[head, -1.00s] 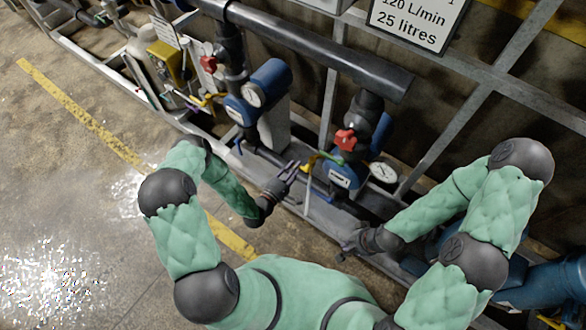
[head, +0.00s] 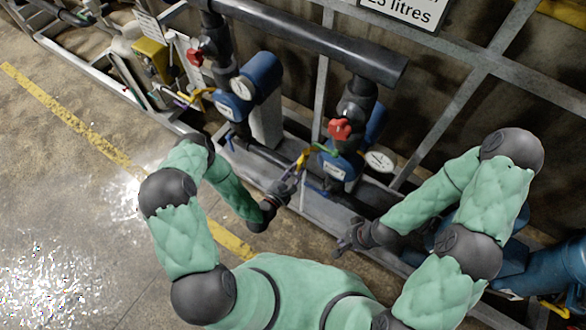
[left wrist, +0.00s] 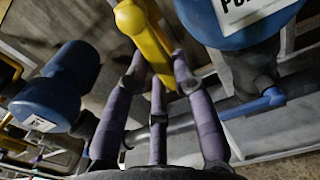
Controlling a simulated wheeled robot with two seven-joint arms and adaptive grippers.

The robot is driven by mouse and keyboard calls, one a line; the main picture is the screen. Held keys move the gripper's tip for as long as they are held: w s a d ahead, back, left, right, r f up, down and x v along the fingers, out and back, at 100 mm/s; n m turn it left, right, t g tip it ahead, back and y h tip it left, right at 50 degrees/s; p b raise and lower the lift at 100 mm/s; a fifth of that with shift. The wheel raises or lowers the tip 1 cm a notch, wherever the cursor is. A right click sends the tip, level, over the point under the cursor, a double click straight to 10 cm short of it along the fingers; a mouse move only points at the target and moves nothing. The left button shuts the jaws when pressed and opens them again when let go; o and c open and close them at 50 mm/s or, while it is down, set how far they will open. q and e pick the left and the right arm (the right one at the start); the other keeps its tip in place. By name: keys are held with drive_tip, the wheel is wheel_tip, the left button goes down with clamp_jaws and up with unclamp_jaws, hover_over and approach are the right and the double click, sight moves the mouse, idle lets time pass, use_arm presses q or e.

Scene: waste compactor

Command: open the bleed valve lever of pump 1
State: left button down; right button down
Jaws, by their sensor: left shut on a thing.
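A yellow lever (head: 303,158) sticks out on the left side of a blue pump (head: 338,168) with a red handwheel (head: 340,129). My left gripper (head: 292,176) is at the lever's lower end. In the left wrist view the yellow lever (left wrist: 146,36) runs down between my purple-grey fingers (left wrist: 157,88), which are shut on it. The pump's white label (left wrist: 248,12) is cut off at "PU", so its number is hidden. My right gripper (head: 347,238) is low beside the frame, away from the lever; its finger state is unclear.
A second blue pump (head: 238,98) with its own red handwheel (head: 195,57) stands to the left. A blue lever (left wrist: 262,102) lies to the right of my fingers in the left wrist view. Dark pipes (head: 310,42) and grey frame bars surround the pumps. The floor at left is open.

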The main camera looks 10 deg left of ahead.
use_arm(q)
drive_tip(key=shift+s+d+f+n, duration=0.15)
drive_tip(key=shift+d+n, duration=0.1)
drive_tip(key=shift+n, duration=0.35)
drive_tip(key=c, duration=1)
unclamp_jaws()
drive_tip(key=v, duration=1.2)
